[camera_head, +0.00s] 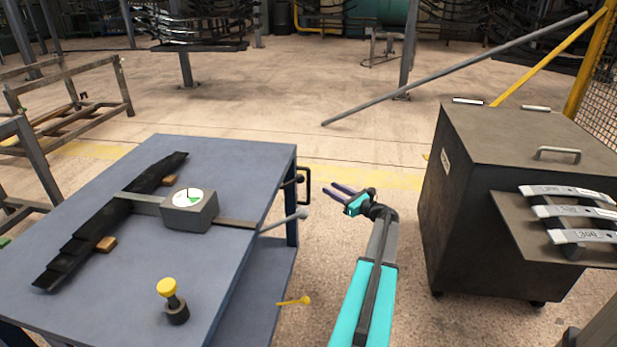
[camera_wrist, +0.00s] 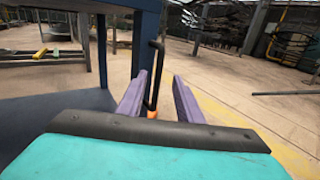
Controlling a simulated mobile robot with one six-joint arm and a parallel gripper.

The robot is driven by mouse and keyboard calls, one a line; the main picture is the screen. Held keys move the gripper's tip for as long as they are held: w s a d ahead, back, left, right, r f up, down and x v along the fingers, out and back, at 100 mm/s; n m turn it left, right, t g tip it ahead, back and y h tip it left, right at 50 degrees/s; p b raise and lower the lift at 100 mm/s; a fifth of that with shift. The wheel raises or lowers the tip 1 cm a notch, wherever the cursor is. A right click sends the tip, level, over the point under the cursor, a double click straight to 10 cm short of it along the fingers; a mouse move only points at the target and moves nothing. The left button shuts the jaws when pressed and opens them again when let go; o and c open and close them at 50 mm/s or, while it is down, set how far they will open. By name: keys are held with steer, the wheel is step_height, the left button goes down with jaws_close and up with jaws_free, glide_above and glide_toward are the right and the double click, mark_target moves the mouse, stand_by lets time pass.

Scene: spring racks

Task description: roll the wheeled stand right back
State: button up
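A dark cabinet (camera_head: 455,215) on small castors stands at the right, with grab handles on top. A blue table (camera_head: 262,165) stands at the left; its feet are hidden, so I cannot tell whether it has wheels. A black upright loop handle (camera_head: 308,186) sticks out from its right side. My gripper (camera_head: 334,190) is open and empty just right of this handle, its fingers pointing at it. In the wrist view, the handle (camera_wrist: 159,70) shows in the gap between the two purple fingers (camera_wrist: 157,88). I cannot tell whether they touch it.
On the table are a dark leaf spring (camera_head: 110,220), a dial gauge block (camera_head: 190,213) with a lever out over the right edge, and a yellow-topped peg (camera_head: 172,300). A shelf with labelled bars (camera_head: 570,212) juts from the cabinet. Floor behind the table is open.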

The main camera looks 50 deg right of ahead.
steer(key=shift+w, duration=0.1)
steer(key=w+d+b, duration=0.1)
steer(key=w+b, duration=0.1)
steer(key=w, duration=1.1)
steer(key=shift+w+d, duration=0.25)
steer(key=shift+w, duration=0.05)
jaws_close()
